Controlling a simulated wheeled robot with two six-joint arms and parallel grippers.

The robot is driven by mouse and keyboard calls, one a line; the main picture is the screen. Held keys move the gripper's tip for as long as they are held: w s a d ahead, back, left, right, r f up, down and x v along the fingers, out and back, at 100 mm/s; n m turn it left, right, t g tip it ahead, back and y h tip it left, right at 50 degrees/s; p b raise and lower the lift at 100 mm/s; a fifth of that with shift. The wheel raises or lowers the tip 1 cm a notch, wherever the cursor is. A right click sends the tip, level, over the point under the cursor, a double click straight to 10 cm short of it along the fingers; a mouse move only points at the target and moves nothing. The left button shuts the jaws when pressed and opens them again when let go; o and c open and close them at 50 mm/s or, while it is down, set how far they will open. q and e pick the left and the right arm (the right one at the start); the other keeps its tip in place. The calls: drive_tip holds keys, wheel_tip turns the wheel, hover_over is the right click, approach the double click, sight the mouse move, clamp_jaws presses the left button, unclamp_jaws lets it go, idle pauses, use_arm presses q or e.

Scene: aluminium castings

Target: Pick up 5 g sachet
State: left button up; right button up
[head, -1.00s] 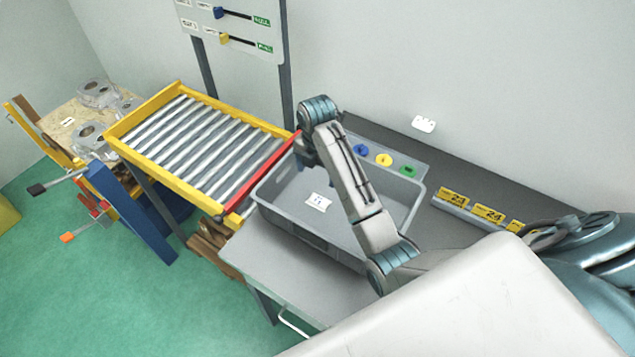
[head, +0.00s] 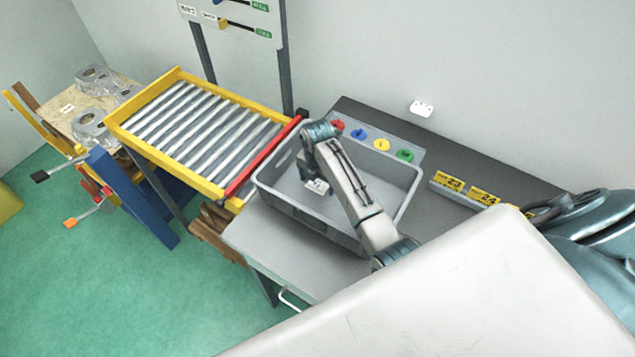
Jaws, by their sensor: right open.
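The 5 g sachet (head: 317,187) is a small white packet with dark print. It lies in the grey tote (head: 287,213) on the workbench, and its print is too small to read. My right gripper (head: 308,179) is open and reaches down into the tote, right by the sachet. The wrist hides most of its fingers, so I cannot tell whether they touch the sachet. My left gripper is not in view.
A roller conveyor (head: 205,142) with a yellow frame and red end bar (head: 262,158) adjoins the tote on the left. Red, blue, yellow and green knobs (head: 381,145) sit behind the tote. Yellow number labels (head: 449,183) stand at right.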

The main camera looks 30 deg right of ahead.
drive_tip(key=c, duration=1.1)
drive_tip(key=shift+o, duration=0.2)
